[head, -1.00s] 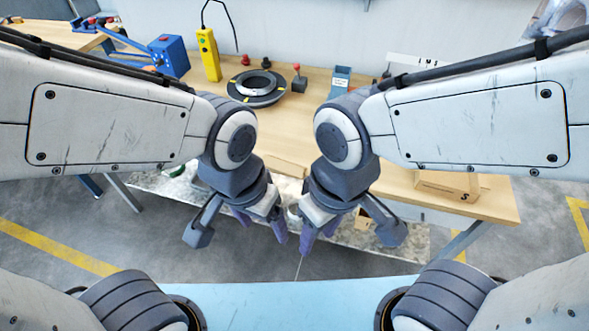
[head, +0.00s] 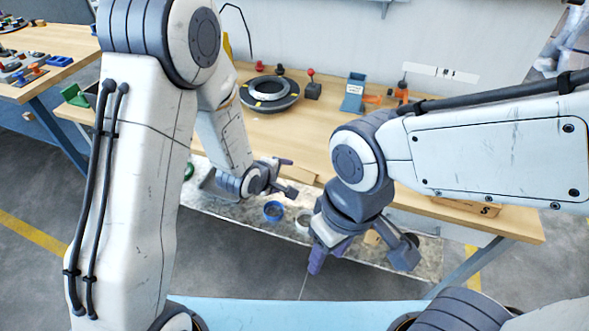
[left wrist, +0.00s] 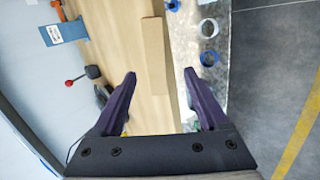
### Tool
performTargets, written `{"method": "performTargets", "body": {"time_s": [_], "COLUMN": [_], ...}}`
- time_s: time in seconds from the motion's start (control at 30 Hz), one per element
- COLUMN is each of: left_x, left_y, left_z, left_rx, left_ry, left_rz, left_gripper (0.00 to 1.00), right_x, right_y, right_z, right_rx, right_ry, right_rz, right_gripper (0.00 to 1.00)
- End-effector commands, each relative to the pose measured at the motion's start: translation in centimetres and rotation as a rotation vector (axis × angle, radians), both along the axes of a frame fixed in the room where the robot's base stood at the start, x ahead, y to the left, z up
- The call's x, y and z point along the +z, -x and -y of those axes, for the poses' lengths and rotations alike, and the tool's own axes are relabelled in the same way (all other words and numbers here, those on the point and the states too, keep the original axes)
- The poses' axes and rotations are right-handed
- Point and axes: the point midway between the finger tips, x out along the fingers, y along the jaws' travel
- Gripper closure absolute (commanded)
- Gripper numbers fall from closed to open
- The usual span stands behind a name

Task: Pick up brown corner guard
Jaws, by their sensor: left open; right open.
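The brown corner guard (left wrist: 154,60) is a long plain strip along the front edge of the wooden table in the left wrist view. In the head view only a small part of it (head: 301,174) shows beside my left gripper (head: 289,176). My left gripper is open, and its fingers point right over the table's front edge. In the left wrist view the guard lies between the two fingertips (left wrist: 159,73), with a gap on each side; the fingers do not hold it. My right gripper (head: 322,254) is open and empty, pointing down in front of the table.
A dark coil (head: 269,92) lies on the table (head: 322,130). A red-knobbed lever (head: 312,88) and a blue holder (head: 354,92) stand behind. A cardboard box (head: 468,208) is at the right front. Below the table, a metallic shelf (head: 235,211) carries a blue ring (head: 273,211).

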Motion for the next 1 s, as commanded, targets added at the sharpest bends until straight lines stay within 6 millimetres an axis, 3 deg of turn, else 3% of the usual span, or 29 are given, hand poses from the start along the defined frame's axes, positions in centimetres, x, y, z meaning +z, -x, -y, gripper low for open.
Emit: {"method": "performTargets", "body": {"time_s": [0.53, 0.87, 1.0], "left_x": [-3.6, -4.1, -4.1], "left_y": [-4.2, -4.6, -4.6], "left_z": [2.2, 2.4, 2.4], "left_rx": [-0.004, -0.002, -0.002], "left_ry": [-0.003, -0.002, -0.002], "left_rz": [-0.001, 0.001, 0.0], "left_gripper": [0.23, 0.23, 0.73], "right_x": [1.6, 1.6, 1.6], "right_y": [0.0, 0.0, 0.0], "right_z": [0.0, 0.0, 0.0], "right_rx": [0.0, 0.0, 0.0], "right_ry": [0.0, 0.0, 0.0], "right_rz": [0.0, 0.0, 0.0], "right_gripper": [0.5, 0.5, 0.5]}}
